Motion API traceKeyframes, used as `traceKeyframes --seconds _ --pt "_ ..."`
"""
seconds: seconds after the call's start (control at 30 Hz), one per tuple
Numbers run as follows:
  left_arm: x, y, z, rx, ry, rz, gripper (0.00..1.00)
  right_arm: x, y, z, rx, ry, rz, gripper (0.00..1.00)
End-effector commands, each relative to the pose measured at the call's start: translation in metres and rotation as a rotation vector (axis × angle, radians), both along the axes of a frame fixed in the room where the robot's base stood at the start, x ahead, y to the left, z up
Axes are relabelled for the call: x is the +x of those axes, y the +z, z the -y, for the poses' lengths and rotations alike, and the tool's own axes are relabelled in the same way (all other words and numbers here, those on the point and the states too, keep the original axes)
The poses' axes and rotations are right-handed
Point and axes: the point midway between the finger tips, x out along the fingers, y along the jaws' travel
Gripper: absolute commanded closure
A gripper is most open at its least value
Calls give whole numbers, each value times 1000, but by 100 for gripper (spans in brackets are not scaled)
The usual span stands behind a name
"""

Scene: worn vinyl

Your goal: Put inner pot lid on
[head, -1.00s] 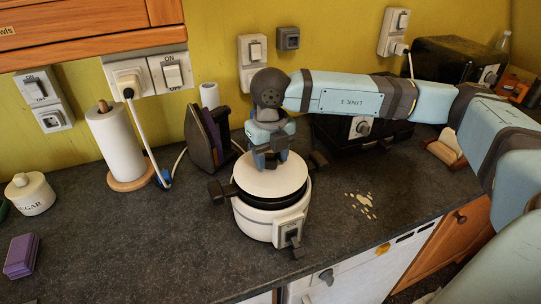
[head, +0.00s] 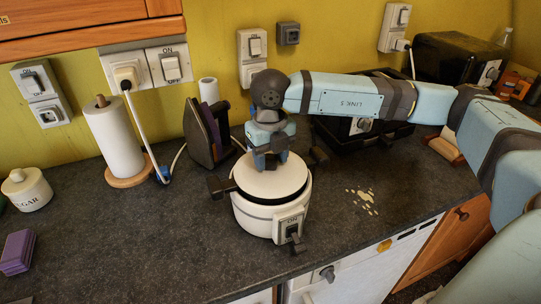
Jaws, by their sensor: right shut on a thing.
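A white rice cooker (head: 262,219) with dark side handles and a switch on its front stands on the dark worktop. The round white lid (head: 270,184) lies level at the cooker's mouth, with a thin dark rim around it. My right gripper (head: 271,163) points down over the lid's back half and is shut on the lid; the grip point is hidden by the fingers. I cannot tell whether the lid fully rests on the pot inside. My left gripper is out of view.
A sugar jar (head: 27,190) and purple sponges (head: 18,252) are far left. A black appliance (head: 345,130) stands behind my right arm. The worktop left of the cooker is clear.

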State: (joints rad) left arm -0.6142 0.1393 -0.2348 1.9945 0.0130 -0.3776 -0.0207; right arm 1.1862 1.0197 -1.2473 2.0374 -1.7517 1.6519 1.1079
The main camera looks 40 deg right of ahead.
Motion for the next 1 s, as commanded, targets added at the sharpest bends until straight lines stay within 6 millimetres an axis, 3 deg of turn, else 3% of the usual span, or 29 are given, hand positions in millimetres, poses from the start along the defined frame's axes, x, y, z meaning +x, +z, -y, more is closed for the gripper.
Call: traceKeyframes --seconds 0.47,0.5,0.63,1.0 --pt "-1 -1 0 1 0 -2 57 0 1 0 1 0 1 76" --pt "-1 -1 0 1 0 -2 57 0 1 0 1 0 1 51" --pt "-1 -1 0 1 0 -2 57 0 1 0 0 0 1 24" --pt "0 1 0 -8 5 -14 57 0 0 0 0 0 0 24"
